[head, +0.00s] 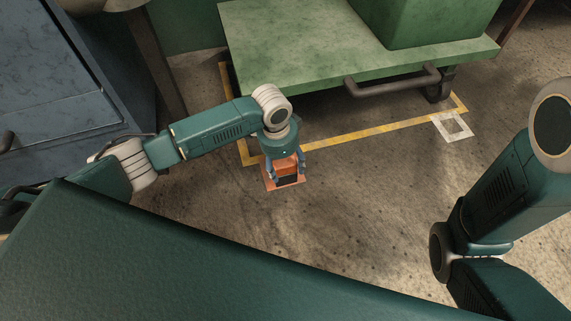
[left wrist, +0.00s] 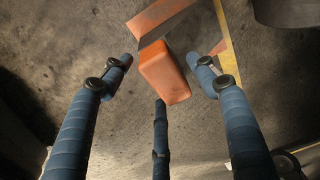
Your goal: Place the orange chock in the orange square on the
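The orange chock (left wrist: 165,75) lies between the spread fingers of my left gripper (left wrist: 162,75) in the left wrist view. Gaps show between the chock and the side fingers. In the head view the left gripper (head: 287,170) points down at the floor, with the chock (head: 283,163) partly hidden behind it. Whether the chock touches the floor is hard to tell. My right gripper is out of view.
A green table or cart (head: 290,50) with a handle and a caster stands behind, inside a yellow floor line (head: 350,134). A white square (head: 453,126) is marked on the floor at right. A blue-grey cabinet (head: 60,80) stands at left. Floor to the right of the gripper is clear.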

